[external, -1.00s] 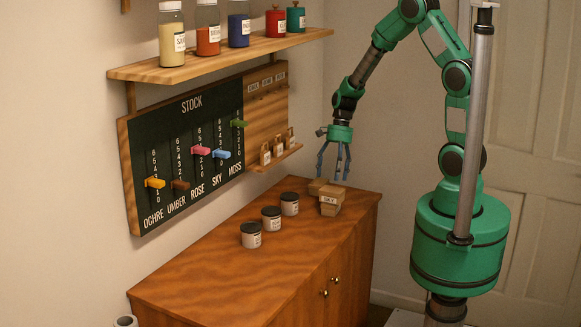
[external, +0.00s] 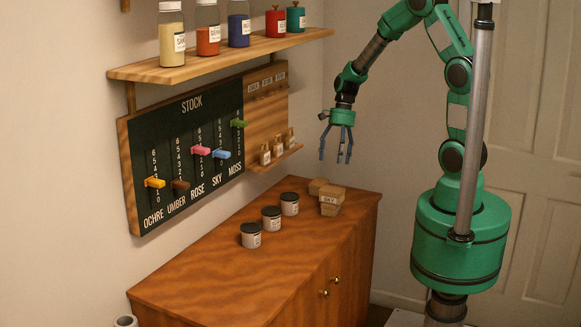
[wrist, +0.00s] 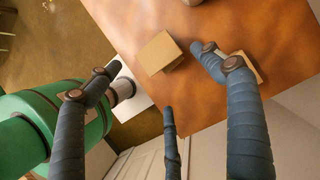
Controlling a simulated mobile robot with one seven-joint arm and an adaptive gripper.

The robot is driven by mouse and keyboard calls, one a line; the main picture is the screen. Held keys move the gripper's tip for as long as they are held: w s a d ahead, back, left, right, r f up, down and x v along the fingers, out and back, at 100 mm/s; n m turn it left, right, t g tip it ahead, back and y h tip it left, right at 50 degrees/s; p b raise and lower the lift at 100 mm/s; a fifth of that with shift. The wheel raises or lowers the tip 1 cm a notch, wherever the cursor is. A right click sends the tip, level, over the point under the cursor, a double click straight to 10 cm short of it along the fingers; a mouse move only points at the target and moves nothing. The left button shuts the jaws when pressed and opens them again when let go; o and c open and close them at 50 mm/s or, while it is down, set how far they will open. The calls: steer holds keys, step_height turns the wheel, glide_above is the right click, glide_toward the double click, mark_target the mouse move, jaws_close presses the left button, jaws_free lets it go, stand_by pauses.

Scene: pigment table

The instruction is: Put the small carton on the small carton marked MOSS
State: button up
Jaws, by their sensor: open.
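A small tan carton with a label reading SKY (external: 331,203) stands near the right end of the wooden cabinet. A second tan carton (external: 317,187) stands just behind it, partly hidden; its label is not readable. In the wrist view one carton (wrist: 160,52) lies clear of the fingers, and another (wrist: 250,66) is partly covered by the right finger. I cannot read MOSS on any carton. My gripper (external: 337,156) is open and empty, hanging above the cartons with its fingers pointing down, apart from them.
Several lidded jars (external: 271,218) stand in a row left of the cartons on the cabinet (external: 215,275). The stock board (external: 190,150), with a ledge of small tagged items, and a shelf of bottles (external: 220,57) are on the wall. The cabinet's front is clear.

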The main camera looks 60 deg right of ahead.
steer(key=s+a+r+n+t+h, duration=0.1)
steer(key=s+a+r+n, duration=0.25)
steer(key=r, duration=0.45)
steer(key=s+a+r+n+t+h, duration=0.1)
steer(key=s+a+r+n, duration=0.3)
steer(key=r, duration=0.5)
steer(key=s+a+r+n+t+h, duration=0.2)
steer(key=s+r+n+t, duration=0.1)
steer(key=s+r+n, duration=0.6)
steer(key=s+r, duration=0.1)
steer(key=s, duration=0.3)
steer(key=shift+n+t, duration=0.35)
steer(key=shift+t, duration=0.05)
steer(key=shift+f+b, duration=0.6)
